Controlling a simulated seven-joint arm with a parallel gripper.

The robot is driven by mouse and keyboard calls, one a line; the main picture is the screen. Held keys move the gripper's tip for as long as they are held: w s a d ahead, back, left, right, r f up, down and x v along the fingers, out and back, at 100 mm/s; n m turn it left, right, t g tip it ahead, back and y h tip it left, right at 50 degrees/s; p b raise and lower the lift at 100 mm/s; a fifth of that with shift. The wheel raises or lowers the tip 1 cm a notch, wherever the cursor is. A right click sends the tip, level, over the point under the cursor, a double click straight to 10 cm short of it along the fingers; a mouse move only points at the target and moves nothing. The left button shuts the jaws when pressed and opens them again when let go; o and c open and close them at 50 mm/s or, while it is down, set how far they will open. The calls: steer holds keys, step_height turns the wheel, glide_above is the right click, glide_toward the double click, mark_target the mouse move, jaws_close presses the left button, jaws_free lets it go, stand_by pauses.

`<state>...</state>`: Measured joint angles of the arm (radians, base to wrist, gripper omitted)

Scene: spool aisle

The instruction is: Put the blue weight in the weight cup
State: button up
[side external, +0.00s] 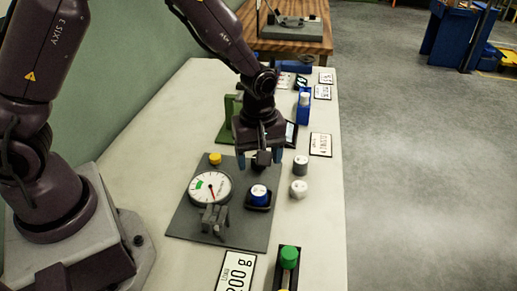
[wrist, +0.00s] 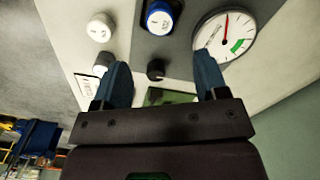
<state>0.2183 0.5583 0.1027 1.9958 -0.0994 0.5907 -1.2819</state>
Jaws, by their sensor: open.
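The blue weight (side external: 259,192), with a pale top, stands upright in a shallow dark square holder (side external: 260,206) on the grey panel; the holder looks like the weight cup. The blue weight also shows at the top of the wrist view (wrist: 159,17). My gripper (side external: 259,158) is open, its blue fingers apart, above the panel's far edge and beyond the blue weight. In the wrist view my gripper (wrist: 161,65) has a dark knob-like thing (wrist: 156,69) showing between its fingers, with no visible grip on it.
A round dial gauge (side external: 210,187) is left of the blue weight, with a grey clamp-like part (side external: 214,218) in front. A yellow knob (side external: 215,158) is behind. Grey (side external: 300,164) and white (side external: 298,188) weights stand to the right.

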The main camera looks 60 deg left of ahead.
steer(key=s+a+r+m+t, duration=0.1)
steer(key=s+r+m, duration=0.2)
steer(key=r, duration=0.5)
steer(key=s+a+r+m+t, duration=0.2)
steer(key=s+r+m, duration=0.2)
steer(key=r, duration=0.5)
steer(key=s+a+r+m+t, duration=0.2)
steer(key=s+r+m, duration=0.3)
steer(key=s, duration=0.5)
steer(key=shift+r+m+t, duration=0.25)
steer(key=shift+m+t, duration=0.05)
steer(key=shift+m, duration=0.8)
